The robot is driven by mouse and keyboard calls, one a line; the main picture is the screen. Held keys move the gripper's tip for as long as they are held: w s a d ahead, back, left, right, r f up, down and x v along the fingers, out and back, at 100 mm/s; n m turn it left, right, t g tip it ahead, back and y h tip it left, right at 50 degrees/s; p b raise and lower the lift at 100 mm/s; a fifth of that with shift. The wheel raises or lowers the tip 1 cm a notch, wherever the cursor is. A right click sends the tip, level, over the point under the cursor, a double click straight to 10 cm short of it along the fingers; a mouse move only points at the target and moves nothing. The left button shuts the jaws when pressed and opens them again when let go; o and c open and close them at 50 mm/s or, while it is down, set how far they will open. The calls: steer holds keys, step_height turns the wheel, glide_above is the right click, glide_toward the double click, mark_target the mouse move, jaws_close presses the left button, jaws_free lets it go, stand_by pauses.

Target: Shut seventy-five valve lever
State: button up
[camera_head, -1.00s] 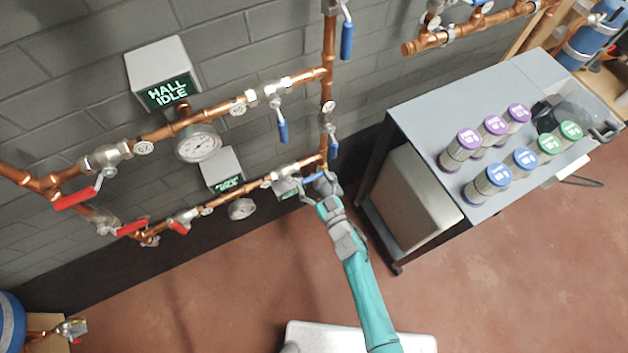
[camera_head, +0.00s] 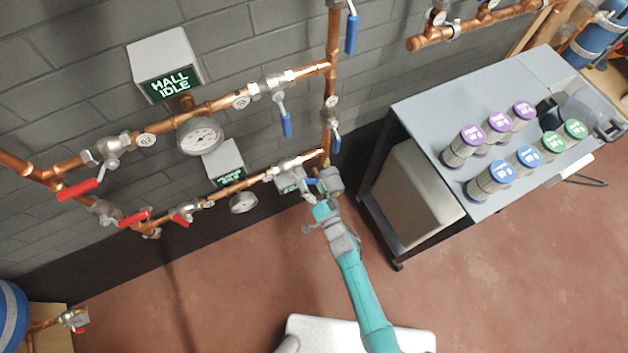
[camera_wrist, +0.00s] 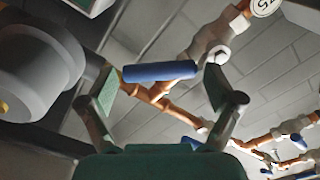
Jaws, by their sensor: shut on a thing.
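The blue valve lever (camera_wrist: 160,72) lies crosswise between the two fingers of my gripper (camera_wrist: 160,88) in the wrist view. A metal valve body (camera_wrist: 210,45) is on the copper pipe behind it, near a round white tag (camera_wrist: 265,5) that seems to read 75, seen turned. In the head view my gripper (camera_head: 316,187) is at the right end of the lower copper pipe, beside the vertical pipe. It is shut on the blue lever, which is mostly hidden there. Contact at the lever's ends is hard to make out.
Another blue lever (camera_head: 286,124) hangs from the pipe above, and one (camera_head: 336,143) is on the vertical pipe close to my gripper. Red levers (camera_head: 78,188) are at the left. A grey cart (camera_head: 425,110) with several canisters stands at right.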

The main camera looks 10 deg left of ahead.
steer(key=m, duration=0.1)
steer(key=a+f+m, duration=0.1)
steer(key=m, duration=0.2)
steer(key=shift+s+a+f+m, duration=0.2)
steer(key=shift+s+a+m, duration=0.1)
steer(key=shift+s+a, duration=0.1)
steer(key=shift+s+a+f+m, duration=0.15)
steer(key=shift+s+a+m, duration=0.25)
steer(key=shift+m, duration=0.45)
steer(key=shift+s+a+f+m, duration=0.1)
steer(key=shift+s+a+m, duration=0.1)
steer(key=shift+a+m, duration=0.45)
steer(key=shift+c, duration=0.2)
steer(key=shift+s+m, duration=0.15)
steer(key=shift+m, duration=0.15)
steer(key=o, duration=1.4)
steer(key=shift+a, duration=0.15)
steer(key=shift+f, duration=0.1)
steer(key=v, duration=1.2)
